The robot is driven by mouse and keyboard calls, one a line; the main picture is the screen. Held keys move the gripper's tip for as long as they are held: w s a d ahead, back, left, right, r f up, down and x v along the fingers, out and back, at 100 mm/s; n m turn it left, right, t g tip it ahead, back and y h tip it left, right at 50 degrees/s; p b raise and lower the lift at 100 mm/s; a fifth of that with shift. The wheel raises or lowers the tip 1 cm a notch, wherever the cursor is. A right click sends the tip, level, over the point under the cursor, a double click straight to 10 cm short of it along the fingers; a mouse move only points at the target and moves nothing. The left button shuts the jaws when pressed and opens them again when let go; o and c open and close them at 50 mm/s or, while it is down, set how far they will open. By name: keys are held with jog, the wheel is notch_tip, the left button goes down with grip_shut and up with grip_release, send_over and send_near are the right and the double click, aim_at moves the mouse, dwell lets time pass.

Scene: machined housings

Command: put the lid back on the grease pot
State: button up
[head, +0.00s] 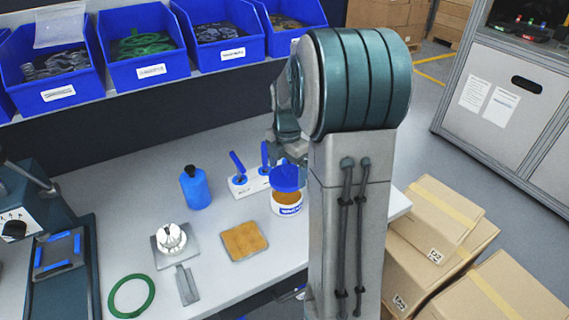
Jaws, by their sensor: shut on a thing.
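The grease pot (288,209) is a white tub with a blue label, standing on the bench just left of my arm. Its brown-orange grease shows at the open top. The blue lid (285,179) is over the pot's back part, apart from a full seat on the rim; whether it touches the rim I cannot tell. My gripper (288,163) is shut on the lid from above. My own arm hides part of the gripper, and the fingertips are hard to make out.
A white stand with blue-handled tools (240,185) is close behind the pot. A blue bottle (195,188), a brown pad (244,241), a white part on a grey plate (171,241) and a green ring (131,295) lie leftward. Blue bins (145,70) line the back; cartons (435,240) stand right.

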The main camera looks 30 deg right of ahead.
jog(key=shift+f+b, duration=2.05)
jog(key=shift+f, duration=0.95)
jog(key=shift+f, duration=0.15)
jog(key=o, duration=0.7)
jog(key=shift+r+p, duration=2.95)
jog(key=shift+r, duration=0.6)
